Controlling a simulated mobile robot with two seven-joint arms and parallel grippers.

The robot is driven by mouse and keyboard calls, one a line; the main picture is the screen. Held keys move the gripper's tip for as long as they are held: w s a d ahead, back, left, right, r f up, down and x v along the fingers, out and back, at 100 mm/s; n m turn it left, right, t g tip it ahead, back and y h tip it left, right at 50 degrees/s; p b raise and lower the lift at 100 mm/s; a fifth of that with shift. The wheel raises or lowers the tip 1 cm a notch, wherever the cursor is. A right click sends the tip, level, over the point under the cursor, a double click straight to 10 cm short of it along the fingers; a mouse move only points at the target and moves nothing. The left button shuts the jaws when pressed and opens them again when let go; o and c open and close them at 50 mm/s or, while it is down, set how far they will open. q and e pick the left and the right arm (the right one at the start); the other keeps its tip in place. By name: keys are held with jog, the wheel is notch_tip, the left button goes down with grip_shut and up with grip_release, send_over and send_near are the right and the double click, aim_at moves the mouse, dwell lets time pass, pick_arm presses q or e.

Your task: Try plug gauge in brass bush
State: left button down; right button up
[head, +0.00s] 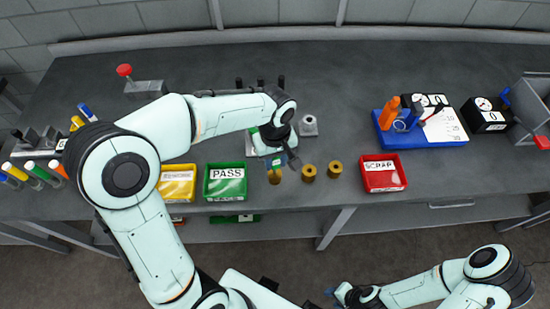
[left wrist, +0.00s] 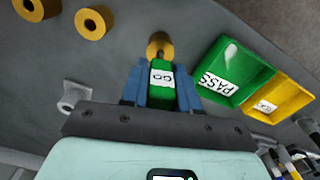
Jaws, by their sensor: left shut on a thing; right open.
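My left gripper (head: 284,163) is shut on the green plug gauge. The gauge (left wrist: 162,82) bears a white GO label and sits between the blue fingers (left wrist: 161,85). Its far end points at a brass bush (left wrist: 159,42) on the bench and overlaps it in the left wrist view; I cannot tell whether it is inside the bore. In the head view that brass bush (head: 274,177) is the leftmost of three, beside a middle bush (head: 309,173) and a right bush (head: 335,169). My right gripper (head: 334,293) is open, low in the head view, in front of the bench.
A green PASS tray (head: 226,195) and a yellow tray (head: 176,196) stand left of the bushes. A red SCRAP tray (head: 384,187) stands right. A grey fitting (head: 308,126) is behind the bushes. A blue board (head: 430,141) with tools and a dial box (head: 486,116) are further right.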

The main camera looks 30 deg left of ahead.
pick_arm(q)
jog(key=shift+f, duration=0.35)
pick_arm(e)
jog(key=shift+s+f, duration=0.25)
jog(key=shift+f, duration=0.05)
pick_arm(q)
jog(key=shift+r, duration=0.1)
pick_arm(e)
jog(key=shift+r, duration=0.1)
dwell(0.8)
pick_arm(q)
jog(key=shift+r+p, duration=1.15)
jog(key=shift+r, duration=1.45)
pick_arm(e)
jog(key=w+r, duration=0.3)
jog(key=shift+w+r, duration=0.15)
jog(key=shift+r, duration=0.05)
